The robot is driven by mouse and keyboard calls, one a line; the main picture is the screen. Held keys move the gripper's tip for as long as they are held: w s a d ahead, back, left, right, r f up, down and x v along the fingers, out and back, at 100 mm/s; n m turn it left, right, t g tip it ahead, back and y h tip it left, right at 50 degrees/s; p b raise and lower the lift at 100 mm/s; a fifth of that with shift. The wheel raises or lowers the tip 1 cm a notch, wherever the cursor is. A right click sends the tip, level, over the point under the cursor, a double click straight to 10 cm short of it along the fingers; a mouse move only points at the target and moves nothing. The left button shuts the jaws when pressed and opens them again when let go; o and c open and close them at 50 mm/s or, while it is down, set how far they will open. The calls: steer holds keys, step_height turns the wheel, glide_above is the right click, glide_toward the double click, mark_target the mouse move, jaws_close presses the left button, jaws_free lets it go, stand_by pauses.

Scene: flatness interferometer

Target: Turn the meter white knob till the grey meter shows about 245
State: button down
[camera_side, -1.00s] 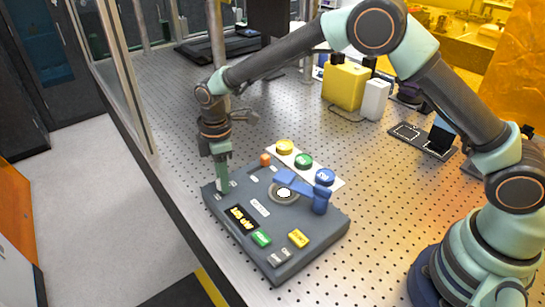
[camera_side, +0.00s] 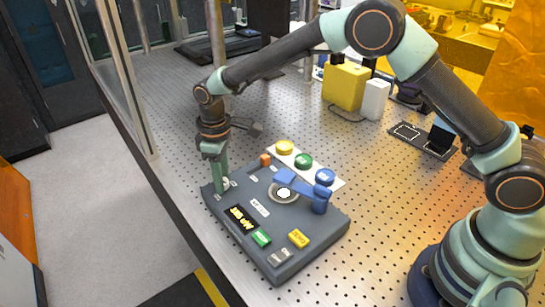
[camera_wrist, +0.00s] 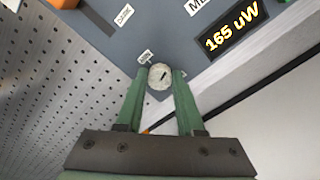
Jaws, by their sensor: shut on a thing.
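The grey meter (camera_side: 290,248) is a flat box on the perforated table. Its display (camera_wrist: 231,39) reads 165 uW in yellow digits in the wrist view; the display also shows in the side view (camera_side: 241,217), too small to read surely. The white knob (camera_wrist: 160,76) is round with a dark pointer mark and sits near the meter's edge. My gripper (camera_wrist: 159,82) points down at the meter's far left corner in the side view (camera_side: 221,188). Its green fingers are shut on the knob, one on each side. In the side view the fingers hide part of the knob.
The meter also carries a green button (camera_side: 261,239), a yellow button (camera_side: 299,238) and a blue arm (camera_side: 300,186) over a round port. Yellow, green and blue round pieces (camera_side: 304,160) stand on a white strip behind. A yellow box (camera_side: 345,86) stands farther back.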

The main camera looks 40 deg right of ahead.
steer(key=shift+a+m, duration=0.1)
steer(key=shift+m, duration=0.4)
steer(key=shift+s, duration=0.1)
steer(key=c, duration=0.5)
jaws_free()
step_height(320, 180, up, 12)
steer(key=shift+r, duration=0.1)
